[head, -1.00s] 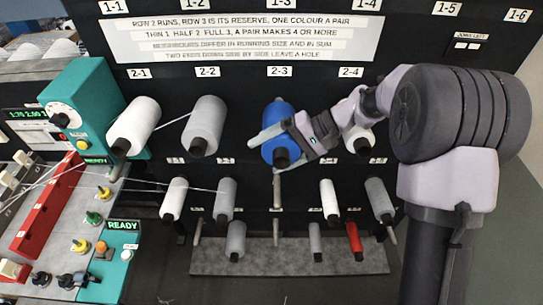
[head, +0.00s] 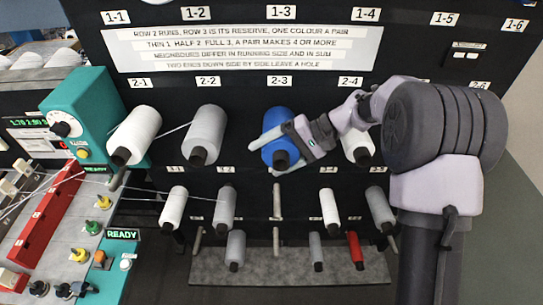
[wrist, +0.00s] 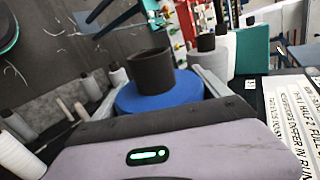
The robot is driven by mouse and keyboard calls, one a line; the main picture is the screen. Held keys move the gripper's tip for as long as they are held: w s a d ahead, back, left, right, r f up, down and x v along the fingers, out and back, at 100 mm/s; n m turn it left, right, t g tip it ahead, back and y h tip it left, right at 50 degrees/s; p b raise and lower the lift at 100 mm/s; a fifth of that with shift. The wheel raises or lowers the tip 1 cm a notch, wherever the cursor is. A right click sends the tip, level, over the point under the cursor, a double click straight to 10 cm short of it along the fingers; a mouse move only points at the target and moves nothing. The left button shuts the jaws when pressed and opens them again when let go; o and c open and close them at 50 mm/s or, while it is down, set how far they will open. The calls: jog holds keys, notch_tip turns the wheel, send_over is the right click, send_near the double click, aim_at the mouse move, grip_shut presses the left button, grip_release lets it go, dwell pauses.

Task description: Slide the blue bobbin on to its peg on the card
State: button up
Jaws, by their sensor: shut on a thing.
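The blue bobbin (head: 281,122), with a black core end, is at the 2-3 place on the black card (head: 240,95), its axis pointing out from the card like its neighbours. My gripper (head: 276,153) is shut on it, with one finger on each side near its front end. In the wrist view the blue bobbin (wrist: 160,96) and its black core (wrist: 152,70) sit between the fingers. The core's outer end is nearly level with the neighbouring bobbins' ends. The 2-3 peg is hidden behind the bobbin, so I cannot see how far it is seated.
A grey bobbin (head: 206,130) is left of it at 2-2. A white bobbin (head: 357,142) is close on the right at 2-4, partly behind my arm. A bare peg (head: 277,200) stands below. Smaller bobbins, including a red one (head: 355,248), hang lower.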

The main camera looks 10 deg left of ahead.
jog(key=shift+w, duration=0.25)
jog(key=o, duration=1.9)
jog(key=shift+w, duration=0.1)
jog(key=p+v, duration=0.1)
jog(key=v, duration=1.6)
jog(key=shift+d+r+p, duration=0.1)
jog(key=shift+d+p, duration=0.1)
jog(key=shift+p, duration=0.1)
